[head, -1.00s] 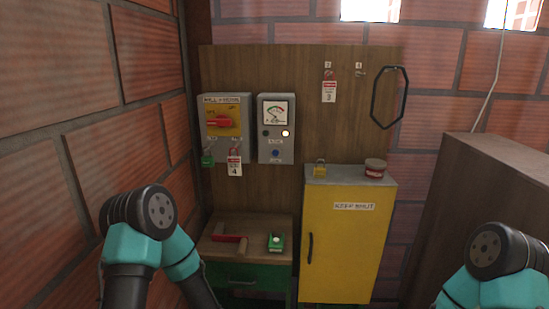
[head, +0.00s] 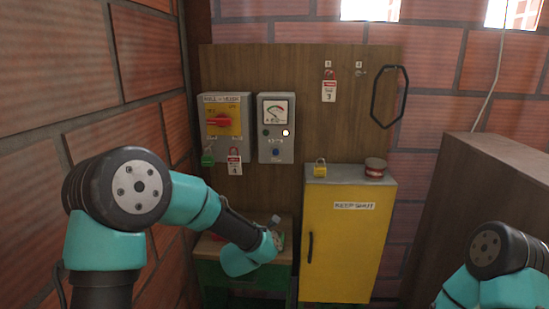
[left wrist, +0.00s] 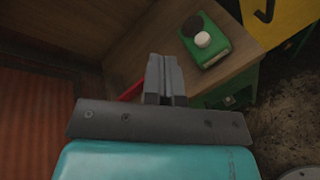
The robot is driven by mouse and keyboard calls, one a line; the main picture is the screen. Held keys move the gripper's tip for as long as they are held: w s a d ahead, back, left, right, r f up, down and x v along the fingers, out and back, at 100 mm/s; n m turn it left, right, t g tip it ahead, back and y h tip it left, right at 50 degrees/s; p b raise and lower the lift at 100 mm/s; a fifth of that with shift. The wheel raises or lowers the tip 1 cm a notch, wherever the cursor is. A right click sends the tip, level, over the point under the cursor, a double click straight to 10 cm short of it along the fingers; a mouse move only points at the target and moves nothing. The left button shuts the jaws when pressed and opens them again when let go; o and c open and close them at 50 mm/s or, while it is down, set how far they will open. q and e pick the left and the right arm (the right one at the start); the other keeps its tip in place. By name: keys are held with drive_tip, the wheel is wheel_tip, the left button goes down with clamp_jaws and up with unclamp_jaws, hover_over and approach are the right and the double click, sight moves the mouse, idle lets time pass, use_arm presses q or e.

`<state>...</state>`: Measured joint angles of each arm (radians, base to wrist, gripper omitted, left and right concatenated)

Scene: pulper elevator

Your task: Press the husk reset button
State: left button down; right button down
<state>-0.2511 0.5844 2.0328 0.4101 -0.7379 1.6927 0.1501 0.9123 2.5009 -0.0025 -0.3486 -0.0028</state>
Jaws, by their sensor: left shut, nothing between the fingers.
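A grey meter box (head: 276,110) hangs on the wooden board, with a dial at its top. A small blue button (head: 275,153) sits low on its front, under a label too small to read surely. A lit white lamp (head: 285,133) and a dark round spot are above it. My left gripper (head: 277,222) is below this box, over the low bench, apart from the button. In the left wrist view its fingers (left wrist: 166,72) are together and empty, and the button is not visible. My right gripper is out of view; only part of that arm shows.
A switch box (head: 222,122) with a red handle and hanging padlocks is left of the meter box. A yellow cabinet (head: 335,250) stands to the right, with a padlock and tin on top. A green device (left wrist: 207,42) lies on the bench. A brick wall is close at left.

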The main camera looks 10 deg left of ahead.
sight(274, 152)
use_arm(q)
drive_tip(key=w+d+r+n+t+y, duration=0.1)
drive_tip(key=r+n, duration=0.4)
drive_tip(key=r, duration=0.5)
drive_tip(key=w+d+r+n+t+y, duration=0.1)
drive_tip(key=d+r+n+t, duration=0.1)
drive_tip(key=r+n, duration=0.4)
wheel_tip(274, 152, up, 4)
drive_tip(key=shift+f+n+t, duration=0.1)
drive_tip(key=shift+n+t, duration=0.2)
drive_tip(key=shift+t, duration=0.4)
drive_tip(key=shift+w, duration=0.15)
drive_tip(key=w, duration=1.3)
drive_tip(key=shift+w+a+r, duration=0.35)
drive_tip(key=shift+w, duration=0.05)
drive_tip(key=shift+w, duration=0.35)
drive_tip(key=shift+w+a+r, duration=0.2)
drive_tip(key=shift+w+a, duration=0.1)
drive_tip(key=shift+w, duration=0.15)
drive_tip(key=shift+s+d+f, duration=0.1)
